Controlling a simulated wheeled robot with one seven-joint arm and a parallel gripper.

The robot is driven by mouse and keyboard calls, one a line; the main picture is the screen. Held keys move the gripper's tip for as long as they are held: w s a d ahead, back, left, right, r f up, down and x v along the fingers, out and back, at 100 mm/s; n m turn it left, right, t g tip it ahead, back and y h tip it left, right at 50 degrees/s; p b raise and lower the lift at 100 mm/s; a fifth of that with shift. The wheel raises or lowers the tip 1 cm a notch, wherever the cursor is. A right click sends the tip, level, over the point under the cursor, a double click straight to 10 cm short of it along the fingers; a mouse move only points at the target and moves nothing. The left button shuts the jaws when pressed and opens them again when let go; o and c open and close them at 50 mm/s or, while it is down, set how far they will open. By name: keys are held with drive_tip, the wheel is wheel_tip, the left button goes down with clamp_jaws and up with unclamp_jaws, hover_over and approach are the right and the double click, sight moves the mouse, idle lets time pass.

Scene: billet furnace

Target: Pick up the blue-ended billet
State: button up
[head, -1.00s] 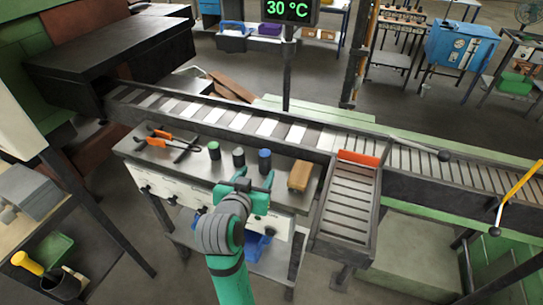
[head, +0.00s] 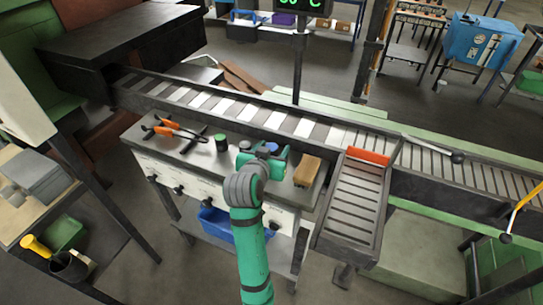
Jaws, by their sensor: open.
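The blue-ended billet (head: 272,147) stands upright on the grey bench top, with only its blue top showing behind my gripper. My gripper (head: 264,154) is open over the bench, its green jaws spread at the billet. The billet seems to be between or just beyond the jaws; I cannot tell which, nor whether they touch it. The gripper hides the billet's lower part.
A green-ended billet (head: 221,142) stands to the left, and a duller-ended billet (head: 245,146) is partly hidden by my gripper. Tongs with orange handles (head: 170,130) lie at the left. A wooden block (head: 307,171) sits close right.

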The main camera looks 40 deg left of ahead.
drive_tip(key=shift+x, duration=0.9)
clamp_jaws()
drive_tip(key=shift+r, duration=0.15)
drive_tip(key=shift+r, duration=0.1)
